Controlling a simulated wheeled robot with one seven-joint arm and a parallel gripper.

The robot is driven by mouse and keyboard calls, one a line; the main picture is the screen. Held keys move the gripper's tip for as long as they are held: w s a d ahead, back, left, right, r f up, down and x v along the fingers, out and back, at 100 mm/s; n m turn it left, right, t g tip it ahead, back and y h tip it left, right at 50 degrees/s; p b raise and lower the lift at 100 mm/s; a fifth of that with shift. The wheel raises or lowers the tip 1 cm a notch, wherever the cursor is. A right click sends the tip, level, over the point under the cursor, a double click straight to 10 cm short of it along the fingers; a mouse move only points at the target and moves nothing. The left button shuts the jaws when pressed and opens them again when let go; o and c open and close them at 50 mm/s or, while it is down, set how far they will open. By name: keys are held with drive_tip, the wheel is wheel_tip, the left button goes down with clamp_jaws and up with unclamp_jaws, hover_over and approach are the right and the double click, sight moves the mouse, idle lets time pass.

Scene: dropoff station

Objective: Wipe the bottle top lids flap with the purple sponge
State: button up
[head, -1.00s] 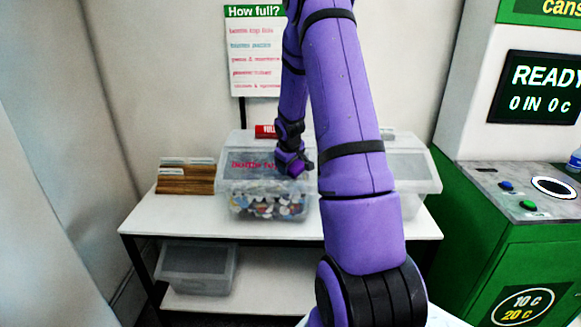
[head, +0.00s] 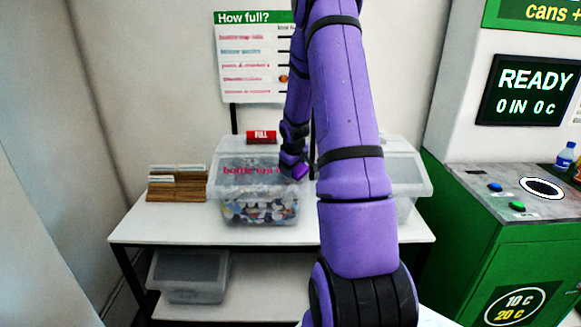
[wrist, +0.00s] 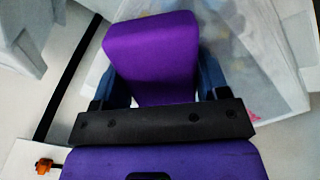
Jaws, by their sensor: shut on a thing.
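The bottle top bin is a clear plastic box (head: 262,210) on the white table, filled with colourful lids. Its sloped front flap (head: 240,172) carries pink lettering, partly hidden by my gripper. My gripper (head: 297,168) is at the right part of the flap. In the wrist view my gripper (wrist: 155,95) is shut on the purple sponge (wrist: 152,48), which sits between its two blue fingers. The sponge (head: 301,172) shows as a small purple patch at the flap in the head view. I cannot tell whether it touches the flap.
A second clear bin (head: 408,175) stands to the right, partly behind my arm. A file box (head: 177,185) is at the left, a red FULL sign (head: 261,137) above the bin. An empty clear box (head: 190,278) sits on the lower shelf. A green machine (head: 500,240) stands at right.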

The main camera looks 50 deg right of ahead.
sight(304, 165)
drive_tip(key=shift+s+d, duration=1.25)
drive_tip(key=shift+s, duration=0.2)
drive_tip(key=shift+w+a, duration=0.1)
drive_tip(key=shift+w+a+f, duration=0.15)
drive_tip(key=shift+w+a, duration=1.05)
drive_tip(key=shift+w, duration=0.25)
drive_tip(key=shift+w+a, duration=1.3)
drive_tip(key=shift+w, duration=0.2)
drive_tip(key=shift+v, duration=2.8)
drive_tip(key=shift+s+r, duration=0.1)
drive_tip(key=shift+r, duration=0.2)
